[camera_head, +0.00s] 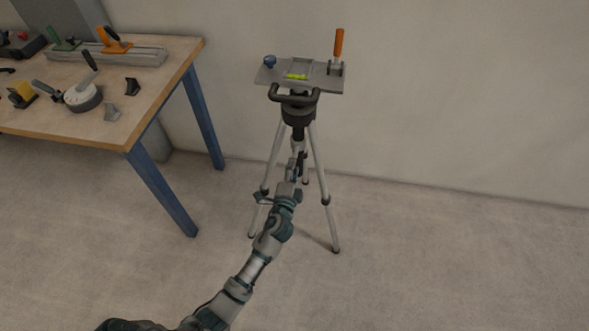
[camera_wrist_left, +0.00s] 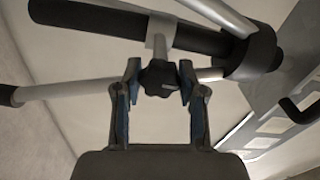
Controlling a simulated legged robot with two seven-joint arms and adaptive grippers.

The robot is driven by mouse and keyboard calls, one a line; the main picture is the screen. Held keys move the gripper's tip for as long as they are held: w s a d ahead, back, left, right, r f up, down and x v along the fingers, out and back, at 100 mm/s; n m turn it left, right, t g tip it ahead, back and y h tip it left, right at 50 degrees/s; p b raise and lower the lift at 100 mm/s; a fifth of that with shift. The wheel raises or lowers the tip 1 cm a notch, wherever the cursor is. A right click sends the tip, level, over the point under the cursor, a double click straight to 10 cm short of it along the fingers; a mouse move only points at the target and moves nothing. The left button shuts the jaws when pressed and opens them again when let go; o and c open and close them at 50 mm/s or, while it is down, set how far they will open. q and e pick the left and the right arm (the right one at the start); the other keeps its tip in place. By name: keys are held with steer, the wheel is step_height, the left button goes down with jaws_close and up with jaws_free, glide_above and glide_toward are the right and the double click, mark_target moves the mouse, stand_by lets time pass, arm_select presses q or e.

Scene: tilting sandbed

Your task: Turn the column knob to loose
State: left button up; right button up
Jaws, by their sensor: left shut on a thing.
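The column knob (camera_wrist_left: 158,80) is a small dark lobed knob on the tripod's column, seen in the left wrist view. My left gripper (camera_wrist_left: 160,72) has its two fingers on either side of it and is shut on it. In the head view my left gripper (camera_head: 298,172) is at the column, between the tripod legs and below the plate; the knob is hidden there. The tripod (camera_head: 328,207) stands upright on splayed grey legs. My right gripper is in neither view.
The tripod carries a grey plate (camera_head: 325,83) with a green level (camera_head: 296,76), an orange-handled lever (camera_head: 339,44) and a blue knob (camera_head: 270,61). A dark looped handle (camera_head: 293,99) sits below it. A workbench (camera_head: 150,102) with tools stands left. The floor right is clear.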

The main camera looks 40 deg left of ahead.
arm_select(q)
steer(key=shift+s+a+f, duration=0.15)
steer(key=shift+f, duration=0.3)
steer(key=o, duration=1.1)
steer(key=shift+o, duration=0.2)
steer(key=shift+r, duration=0.1)
steer(key=v, duration=1.2)
